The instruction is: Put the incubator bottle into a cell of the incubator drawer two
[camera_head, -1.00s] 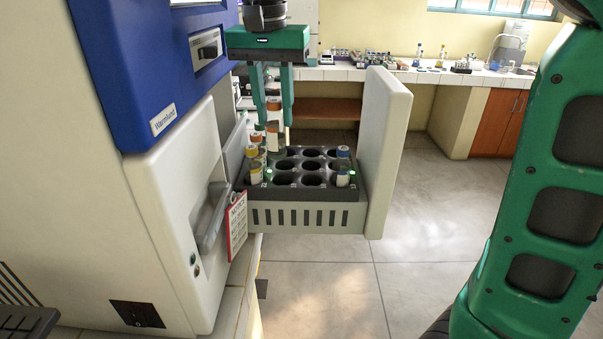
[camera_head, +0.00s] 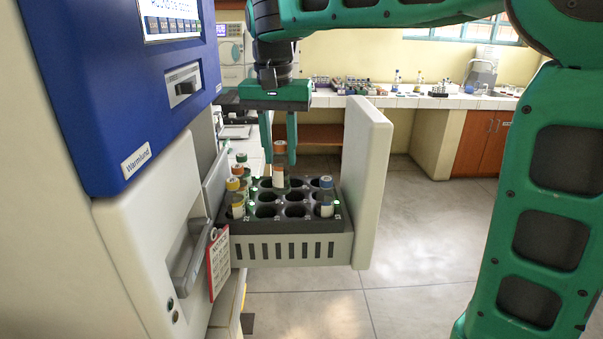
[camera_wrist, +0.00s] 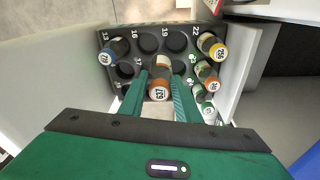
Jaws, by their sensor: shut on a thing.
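My gripper (camera_head: 279,160) is shut on the incubator bottle (camera_head: 279,178), which has an orange cap and a white and orange label. The bottle is upright between the fingers, over the back middle part of the open incubator drawer (camera_head: 293,248). In the wrist view the bottle's cap (camera_wrist: 159,91) sits between the two green fingers, with numbered dark cells around it. I cannot tell whether its bottom is above a cell or inside one. The drawer's dark rack (camera_head: 281,225) has several empty cells.
A blue-capped bottle (camera_head: 325,205) stands at right. The drawer's tall white front (camera_head: 368,180) rises at right, and the blue and white incubator (camera_head: 120,90) at left.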

